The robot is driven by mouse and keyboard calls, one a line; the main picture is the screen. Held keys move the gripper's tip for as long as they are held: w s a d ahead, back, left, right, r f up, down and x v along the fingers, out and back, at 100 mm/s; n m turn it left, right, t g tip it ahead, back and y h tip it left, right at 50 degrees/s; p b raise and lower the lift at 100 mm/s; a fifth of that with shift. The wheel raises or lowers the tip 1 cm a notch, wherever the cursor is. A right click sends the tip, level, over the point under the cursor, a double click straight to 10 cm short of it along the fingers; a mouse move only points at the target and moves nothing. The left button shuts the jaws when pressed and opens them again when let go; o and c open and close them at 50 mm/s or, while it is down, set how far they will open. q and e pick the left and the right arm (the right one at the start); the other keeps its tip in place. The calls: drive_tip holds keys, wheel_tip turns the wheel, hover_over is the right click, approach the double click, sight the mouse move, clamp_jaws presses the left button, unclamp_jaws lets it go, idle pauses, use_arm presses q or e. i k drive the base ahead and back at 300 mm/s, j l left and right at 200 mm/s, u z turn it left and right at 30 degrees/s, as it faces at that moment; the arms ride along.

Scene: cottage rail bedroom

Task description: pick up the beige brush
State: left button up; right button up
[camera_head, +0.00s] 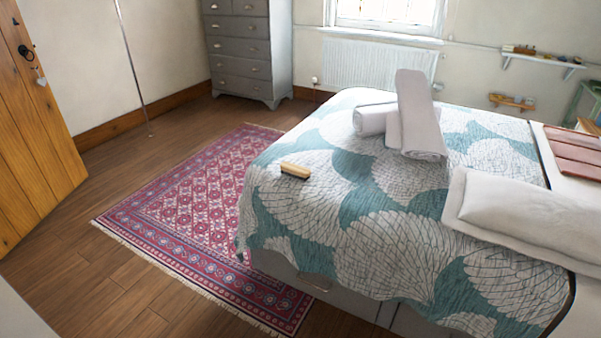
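The beige brush (296,170) lies on the patterned teal and white bedspread (330,215), near the bed's left edge. It looks like a small block with a light tan top and a darker side below. Nothing touches it or covers it. Neither of my grippers shows in the head view.
Rolled and folded pale towels (418,120) lie on the bed behind and right of the brush. A white pillow (530,212) is at the right. A red patterned rug (190,210) and open wooden floor (95,285) lie left of the bed. A wooden door (35,130) stands at far left, a grey dresser (243,50) at the back.

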sight(293, 170)
drive_tip(key=i+j+z, duration=0.15)
drive_tip(key=z, duration=0.85)
drive_tip(key=j+z, duration=0.3)
drive_tip(key=i+j+z, duration=0.1)
drive_tip(key=j+z, duration=0.55)
drive_tip(key=j, duration=0.85)
drive_tip(key=k+j+z, duration=0.1)
drive_tip(key=j, duration=0.25)
